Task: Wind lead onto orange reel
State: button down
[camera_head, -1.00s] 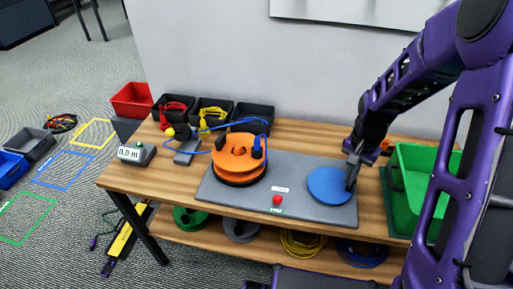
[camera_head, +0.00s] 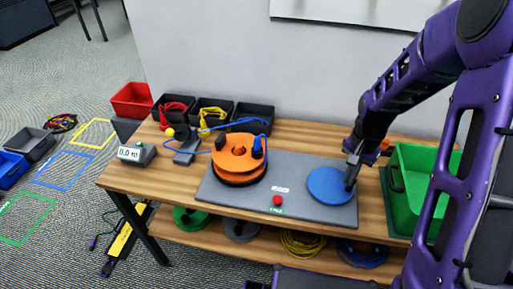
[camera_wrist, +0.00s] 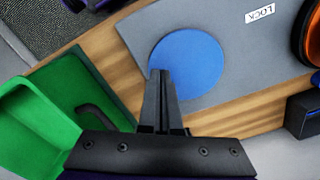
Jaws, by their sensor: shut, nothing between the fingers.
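The orange reel (camera_head: 238,157) sits on the left of a grey mat (camera_head: 218,196) on the table, with a dark knob and a blue peg on top. The blue lead (camera_head: 206,152) runs from the reel to the left, with a loop behind it. My gripper (camera_head: 350,182) is shut and empty, pointing down at the right part of a blue disc (camera_head: 322,186). In the wrist view my shut fingertips (camera_wrist: 161,73) overlap the disc's near edge (camera_wrist: 187,62). I cannot tell whether they touch it. Only the reel's edge (camera_wrist: 312,35) shows there.
A red button (camera_head: 277,199) is on the mat's front. A green bin (camera_head: 424,168) stands right of it. A meter reading 0.0 m (camera_head: 131,153) is at the table's left end. Dark bins with red (camera_head: 172,107) and yellow cables (camera_head: 211,114) line the back.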

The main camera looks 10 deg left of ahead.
aim_at(342, 197)
jog(key=shift+f, duration=0.1)
jog(key=shift+f+b, duration=2.2)
jog(key=shift+f, duration=0.65)
